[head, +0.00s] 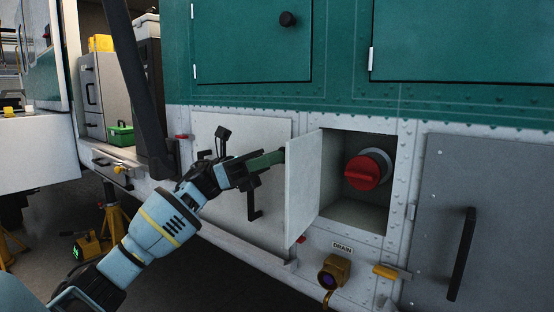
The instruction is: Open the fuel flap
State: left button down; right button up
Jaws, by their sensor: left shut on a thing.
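The fuel flap (304,190) is a pale panel that stands swung out from the left edge of a square recess (352,212). Inside the recess, a red fuel cap (364,171) on a grey neck is in plain sight. My left gripper (276,159) is on the flap's outer side, near its upper free edge, shut on a small dark part of the flap there. The fingertips partly hide this part, so its exact shape is unclear. My right gripper is not in view.
A black handle (255,205) sits on the white panel behind my left gripper. Below the recess are a brass drain fitting (334,272) and a yellow lever (390,271). A grey door (440,200) is at right. Yellow stands (113,215) are at lower left.

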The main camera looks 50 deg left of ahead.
pick_arm(q)
jog(key=c, duration=1.1)
grip_release()
jog(key=shift+c, duration=0.2)
jog(key=b+v, duration=0.1)
jog(key=v, duration=0.6)
jog(key=shift+a, duration=0.35)
jog(key=shift+s+f, duration=0.15)
